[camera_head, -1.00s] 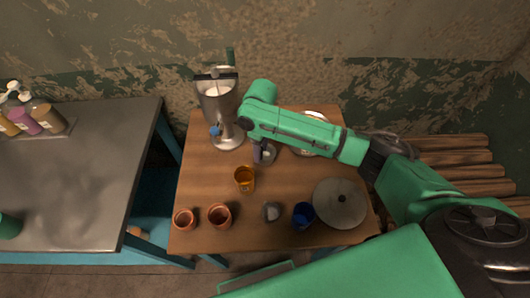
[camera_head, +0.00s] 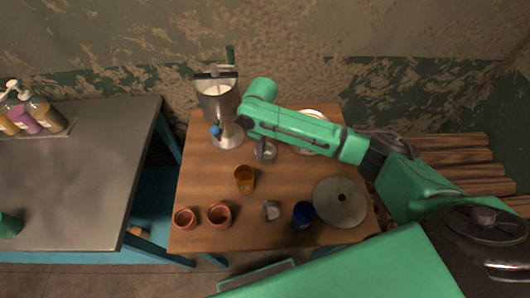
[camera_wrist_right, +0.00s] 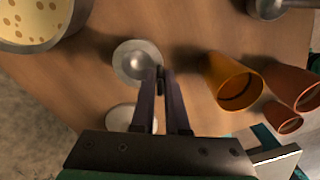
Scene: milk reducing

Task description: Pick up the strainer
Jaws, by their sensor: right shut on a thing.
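The strainer (camera_head: 269,152) is a small round silver bowl near the middle of the wooden table; it also shows in the right wrist view (camera_wrist_right: 135,58). My right gripper (camera_head: 260,149) reaches it from above, at its left side, and partly hides it. In the right wrist view, the dark fingertips (camera_wrist_right: 160,74) are close together at the strainer's edge, shut on it. The exact contact is hard to see. Whether the strainer is clear of the table I cannot tell. My left gripper is not in view.
An orange cup (camera_head: 244,180) stands close by, with two terracotta cups (camera_head: 219,216) in front. A blue cup (camera_head: 302,215), a small metal item (camera_head: 271,211) and a round grey lid (camera_head: 340,202) lie at the front right. A metal dispenser (camera_head: 217,102) stands behind left.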

